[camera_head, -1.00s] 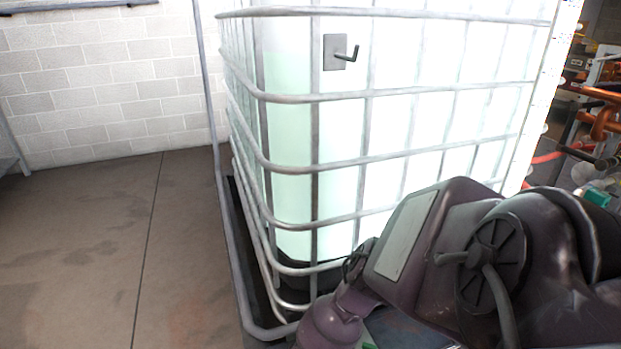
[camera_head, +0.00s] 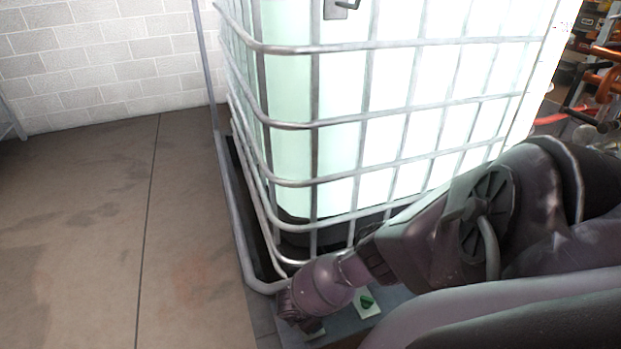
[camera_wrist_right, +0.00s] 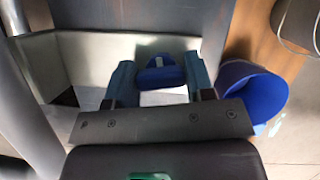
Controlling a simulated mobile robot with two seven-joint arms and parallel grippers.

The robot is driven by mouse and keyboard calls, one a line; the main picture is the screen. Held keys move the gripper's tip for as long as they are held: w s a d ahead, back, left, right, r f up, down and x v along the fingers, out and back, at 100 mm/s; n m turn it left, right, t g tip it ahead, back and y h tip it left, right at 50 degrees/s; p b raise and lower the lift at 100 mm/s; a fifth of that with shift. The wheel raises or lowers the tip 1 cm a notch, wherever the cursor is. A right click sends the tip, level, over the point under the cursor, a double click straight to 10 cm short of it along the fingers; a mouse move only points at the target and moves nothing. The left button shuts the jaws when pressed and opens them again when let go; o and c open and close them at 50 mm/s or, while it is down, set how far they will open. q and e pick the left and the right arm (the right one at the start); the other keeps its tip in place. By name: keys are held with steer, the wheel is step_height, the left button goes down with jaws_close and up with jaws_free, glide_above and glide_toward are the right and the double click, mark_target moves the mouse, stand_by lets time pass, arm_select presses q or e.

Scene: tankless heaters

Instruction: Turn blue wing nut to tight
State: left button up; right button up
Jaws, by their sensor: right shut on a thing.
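The blue wing nut (camera_wrist_right: 160,76) shows in the right wrist view, between the two fingers of my right gripper (camera_wrist_right: 160,80). The fingers are shut on it, one on each side. A small pale part shows at its middle. In the head view my right arm comes in from the right and reaches down to the foot of the caged tank; its fingers and the wing nut cannot be made out there. My left gripper is not in view.
A large white tank in a metal cage (camera_head: 380,130) stands behind my right arm. A green marker on a pale plate (camera_head: 366,302) lies near its base. A blue round container (camera_wrist_right: 252,92) is right of the gripper. Floor at left is clear.

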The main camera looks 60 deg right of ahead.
steer(key=m+g+y, duration=0.1)
steer(key=m, duration=0.3)
steer(key=shift+a+f+m, duration=0.1)
steer(key=shift+a+m, duration=0.05)
steer(key=shift+m, duration=0.25)
steer(key=m+g+y, duration=0.1)
steer(key=m+y, duration=0.1)
steer(key=m, duration=0.3)
steer(key=m+y, duration=0.2)
steer(key=m, duration=0.3)
steer(key=shift+m, duration=0.4)
steer(key=shift+w+m+t+y, duration=0.15)
steer(key=shift+m+y, duration=0.3)
steer(key=shift+m, duration=0.8)
steer(key=shift+s+m+t+y, duration=0.15)
steer(key=shift+m+y, duration=0.3)
steer(key=shift+m, duration=0.8)
steer(key=shift+w, duration=0.1)
steer(key=o, duration=0.9)
steer(key=shift+r, duration=0.2)
